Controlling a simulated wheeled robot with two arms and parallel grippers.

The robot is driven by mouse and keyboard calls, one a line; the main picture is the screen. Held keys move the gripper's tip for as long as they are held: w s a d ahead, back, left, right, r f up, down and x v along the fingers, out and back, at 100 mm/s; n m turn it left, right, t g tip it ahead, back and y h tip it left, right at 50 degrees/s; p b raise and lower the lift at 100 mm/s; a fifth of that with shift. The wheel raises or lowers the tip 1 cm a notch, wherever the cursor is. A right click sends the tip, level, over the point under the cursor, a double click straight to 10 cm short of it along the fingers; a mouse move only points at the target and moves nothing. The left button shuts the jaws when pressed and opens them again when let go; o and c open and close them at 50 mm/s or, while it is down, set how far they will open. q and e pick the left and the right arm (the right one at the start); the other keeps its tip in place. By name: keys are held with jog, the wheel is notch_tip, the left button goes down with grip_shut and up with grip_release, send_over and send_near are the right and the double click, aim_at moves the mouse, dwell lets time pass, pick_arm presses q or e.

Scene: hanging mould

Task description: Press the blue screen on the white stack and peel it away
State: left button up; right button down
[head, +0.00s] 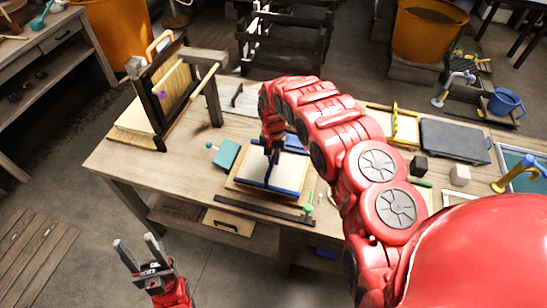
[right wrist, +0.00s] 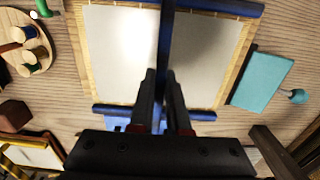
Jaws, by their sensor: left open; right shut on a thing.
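The blue screen (head: 268,188) lies flat on the white stack (head: 288,172) on the workbench. It shows blue end bars and a dark blue bar across the middle. In the right wrist view the middle bar of the blue screen (right wrist: 165,32) crosses the white surface (right wrist: 208,60), with straw-coloured edging at the sides. My right gripper (head: 272,153) is over the screen, shut on its middle bar; its fingers also show in the right wrist view (right wrist: 161,80). My left gripper (head: 138,250) is open and empty in front of the bench, well away from the stack.
A teal block (head: 227,154) with a round knob lies just left of the stack. A wooden upright frame (head: 165,90) stands at the bench's left end. A dark bar (head: 270,208) lies along the front edge. A yellow frame (head: 395,125) and grey slab (head: 455,140) lie right.

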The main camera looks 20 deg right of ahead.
jog(key=shift+f+b, duration=0.4)
jog(key=shift+f, duration=0.15)
jog(key=shift+s+f, duration=0.1)
jog(key=shift+s, duration=0.1)
dwell(1.5)
jog(key=shift+w+r, duration=0.15)
jog(key=shift+r, duration=0.3)
jog(key=shift+r+p, duration=0.3)
jog(key=shift+r, duration=0.55)
jog(key=shift+r, duration=0.55)
jog(key=shift+r+p, duration=0.85)
jog(key=shift+r, duration=2.15)
